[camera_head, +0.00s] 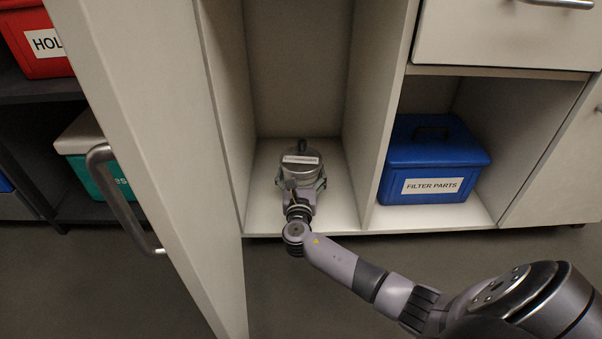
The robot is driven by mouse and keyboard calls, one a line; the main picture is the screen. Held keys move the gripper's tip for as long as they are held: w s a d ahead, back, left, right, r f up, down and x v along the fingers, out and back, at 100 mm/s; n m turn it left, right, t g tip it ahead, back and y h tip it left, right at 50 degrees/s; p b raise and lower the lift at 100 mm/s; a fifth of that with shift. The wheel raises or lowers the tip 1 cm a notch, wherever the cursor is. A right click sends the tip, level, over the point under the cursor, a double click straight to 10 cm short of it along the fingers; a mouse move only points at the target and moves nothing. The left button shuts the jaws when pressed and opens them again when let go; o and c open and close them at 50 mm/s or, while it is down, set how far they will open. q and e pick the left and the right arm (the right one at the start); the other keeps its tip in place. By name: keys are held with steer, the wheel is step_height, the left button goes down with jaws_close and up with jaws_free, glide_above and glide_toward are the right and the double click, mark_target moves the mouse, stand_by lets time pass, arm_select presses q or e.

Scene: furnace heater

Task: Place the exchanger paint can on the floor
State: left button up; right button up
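A metallic paint can (301,161) with a dark knob-like top and a white label stands in the open cabinet compartment. The label is too small to read. My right arm comes in from the right, and its gripper (302,184) is at the near side of the can. Its fingers lie to the left and right of the can's lower part; whether they press on it I cannot tell. The can's lower front is hidden by the gripper. The floor (290,290) shows in front of the cabinet. My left gripper is not in view.
An open cabinet door (150,120) with a metal handle (118,200) stands left of the compartment. A blue "FILTER PARTS" box (432,160) sits in the compartment to the right. A drawer (500,35) is above it. Red and green-white boxes are at far left.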

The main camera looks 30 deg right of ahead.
steer(key=shift+w+f+b, duration=0.1)
steer(key=shift+f+b, duration=1.6)
steer(key=shift+f, duration=0.15)
steer(key=o, duration=1.8)
steer(key=shift+f, duration=0.2)
steer(key=shift+o, duration=0.2)
steer(key=p+v, duration=0.3)
steer(key=v, duration=0.2)
steer(key=p+v, duration=0.3)
steer(key=v, duration=0.2)
steer(key=shift+s+a+r+p, duration=0.2)
steer(key=shift+s+r+p, duration=0.05)
steer(key=shift+s+p, duration=0.1)
steer(key=shift+s+a+f, duration=0.15)
steer(key=shift+s+a, duration=0.25)
steer(key=shift+s, duration=0.2)
